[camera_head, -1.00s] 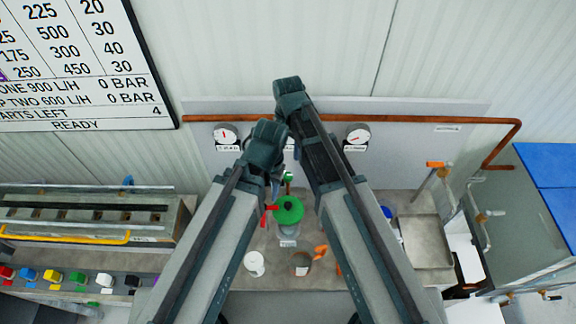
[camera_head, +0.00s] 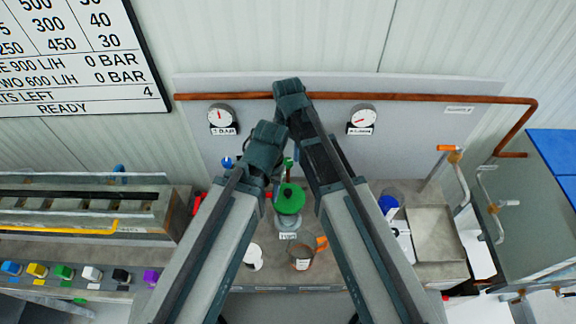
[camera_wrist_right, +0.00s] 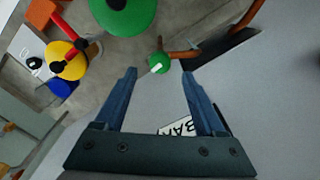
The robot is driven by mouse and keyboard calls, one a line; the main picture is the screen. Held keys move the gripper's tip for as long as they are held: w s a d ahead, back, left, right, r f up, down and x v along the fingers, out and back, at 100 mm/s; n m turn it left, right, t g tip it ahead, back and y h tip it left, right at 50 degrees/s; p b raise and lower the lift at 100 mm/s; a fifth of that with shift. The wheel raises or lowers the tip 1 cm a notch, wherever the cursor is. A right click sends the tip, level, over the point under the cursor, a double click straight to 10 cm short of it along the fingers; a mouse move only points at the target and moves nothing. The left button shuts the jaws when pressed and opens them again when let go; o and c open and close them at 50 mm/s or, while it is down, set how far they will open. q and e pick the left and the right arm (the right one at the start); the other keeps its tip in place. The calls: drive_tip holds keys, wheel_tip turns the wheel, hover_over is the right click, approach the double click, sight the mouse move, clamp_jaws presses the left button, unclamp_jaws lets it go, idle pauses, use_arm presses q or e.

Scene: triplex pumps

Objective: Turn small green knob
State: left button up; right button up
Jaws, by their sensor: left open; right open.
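The small green knob (camera_wrist_right: 158,62) sits on the pump fitting. In the right wrist view it lies between and just beyond the tips of my open right gripper (camera_wrist_right: 160,74), which is empty. In the head view a small part of the small green knob (camera_head: 289,162) shows between my arms, above a larger green round part (camera_head: 289,199). The larger part also shows at the top of the right wrist view (camera_wrist_right: 124,12). My left gripper (camera_head: 275,182) hangs under its forearm, left of the larger green part. My arms hide much of both grippers in the head view.
A copper pipe (camera_head: 400,97) and two gauges, left (camera_head: 220,116) and right (camera_head: 362,119), are on the back panel. A yellow part with a red handle (camera_wrist_right: 67,60) is at left in the wrist view. A cup (camera_head: 254,256) and a brown container (camera_head: 301,255) stand in front.

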sight(288, 161)
wheel_tip(288, 161, down, 5)
drive_tip(key=b, duration=0.4)
clamp_jaws()
